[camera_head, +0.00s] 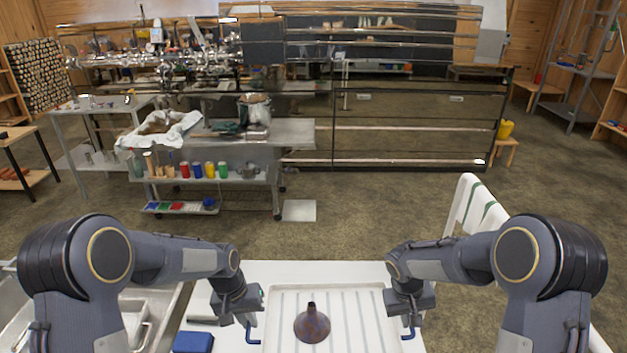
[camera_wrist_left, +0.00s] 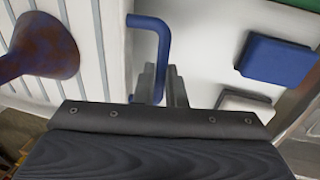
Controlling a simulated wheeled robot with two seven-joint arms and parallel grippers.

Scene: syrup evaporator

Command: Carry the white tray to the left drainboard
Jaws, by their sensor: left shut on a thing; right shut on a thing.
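The white tray (camera_head: 350,299) with ribbed grooves lies in front of me in the head view, on or just above a white surface; I cannot tell which. A dark brown funnel (camera_head: 313,325) stands on it, wide end down. My left gripper (camera_head: 249,318) is shut on the blue handle (camera_head: 253,332) at the tray's left side. The wrist view shows this handle (camera_wrist_left: 161,40) at the fingers (camera_wrist_left: 162,85), beside the ribbed tray (camera_wrist_left: 100,45). My right gripper (camera_head: 411,319) is shut on the blue handle (camera_head: 408,333) at the right side. I cannot identify the left drainboard.
A blue block (camera_head: 193,342) lies left of the tray, near a steel basin (camera_head: 150,312). Beyond, a cart (camera_head: 205,183) holds colored jars. Open floor (camera_head: 370,215) lies between.

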